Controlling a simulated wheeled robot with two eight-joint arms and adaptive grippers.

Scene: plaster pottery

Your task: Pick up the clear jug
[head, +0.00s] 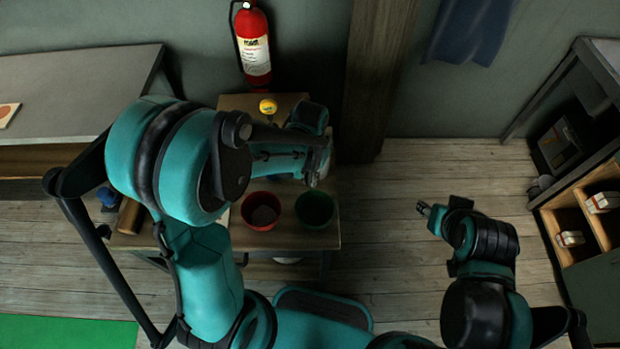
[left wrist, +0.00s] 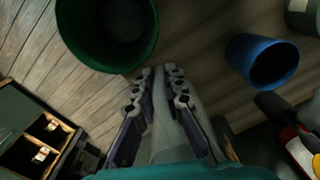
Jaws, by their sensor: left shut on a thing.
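My left gripper (head: 316,172) is over the right side of a small wooden table (head: 325,236). It is shut on a pale, see-through thing, which I take to be the clear jug (left wrist: 166,130). In the left wrist view the jug shows between the two fingers (left wrist: 158,78). My arm and gripper hide most of it in the head view, and I cannot tell whether it touches the table. My right gripper (head: 424,209) is over the floor, away from the table; its fingers are too small to read.
A red bowl (head: 261,211) and a green bowl (head: 315,208) stand at the table's front. A yellow object (head: 267,106) is at its back. A blue cup (left wrist: 262,61) shows in the left wrist view. A fire extinguisher (head: 254,45) is behind; shelves (head: 585,210) stand right.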

